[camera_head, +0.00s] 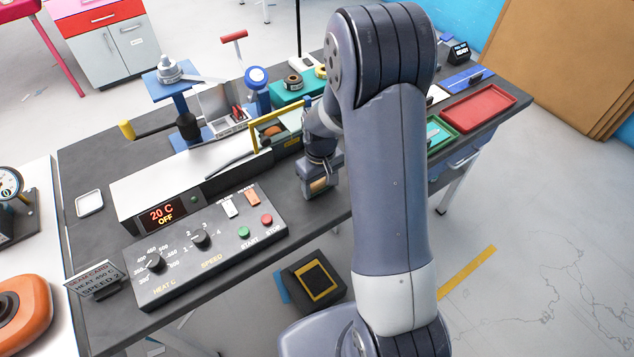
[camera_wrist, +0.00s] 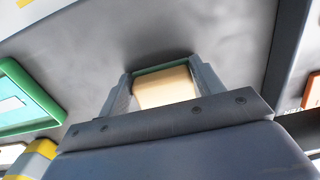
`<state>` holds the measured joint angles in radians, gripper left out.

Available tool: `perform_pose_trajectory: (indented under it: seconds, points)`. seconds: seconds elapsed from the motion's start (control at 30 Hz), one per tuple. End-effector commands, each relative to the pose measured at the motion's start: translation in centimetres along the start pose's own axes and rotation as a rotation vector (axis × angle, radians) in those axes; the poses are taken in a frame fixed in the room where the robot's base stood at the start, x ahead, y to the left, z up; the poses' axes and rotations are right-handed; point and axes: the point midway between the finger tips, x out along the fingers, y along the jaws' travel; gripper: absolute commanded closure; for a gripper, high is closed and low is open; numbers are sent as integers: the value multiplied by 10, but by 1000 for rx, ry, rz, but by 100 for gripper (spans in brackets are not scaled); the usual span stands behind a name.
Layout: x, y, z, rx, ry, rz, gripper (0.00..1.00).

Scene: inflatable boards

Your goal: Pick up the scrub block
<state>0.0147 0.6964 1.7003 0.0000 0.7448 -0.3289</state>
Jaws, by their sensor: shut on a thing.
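The scrub block (camera_wrist: 166,88), tan with a green edge, sits between the two fingers of my gripper (camera_wrist: 165,84) in the wrist view. The fingers are shut on its sides. In the head view my gripper (camera_head: 318,186) is low over the dark bench, right of the control box, and a tan bit of the scrub block (camera_head: 318,185) shows at it. I cannot tell whether the block touches the bench top.
The control box (camera_head: 205,245) with knobs and buttons stands left on the bench (camera_head: 330,212). A yellow-handled sealer (camera_head: 275,115) is behind my gripper. A red tray (camera_head: 478,107) and a green tray (camera_head: 440,135) lie to the right. A black bin (camera_head: 313,282) is below the front edge.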

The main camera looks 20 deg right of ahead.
Motion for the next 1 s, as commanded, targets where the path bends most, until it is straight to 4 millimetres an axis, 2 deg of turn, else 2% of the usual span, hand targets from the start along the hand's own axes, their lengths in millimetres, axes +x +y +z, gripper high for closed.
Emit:
perform_pose_trajectory:
  seconds: [0.13, 0.27, 0.5, 0.7, 1.0]
  points:
    - [-3, 0, 0, 0, 2, 1, 60]
    - [-17, 0, -1, 0, 5, 2, 60]
    - [-62, 0, -1, 0, 7, 2, 60]
    - [-92, 0, -1, 0, 4, 1, 60]
    - [-100, 0, 0, 0, 0, 0, 60]
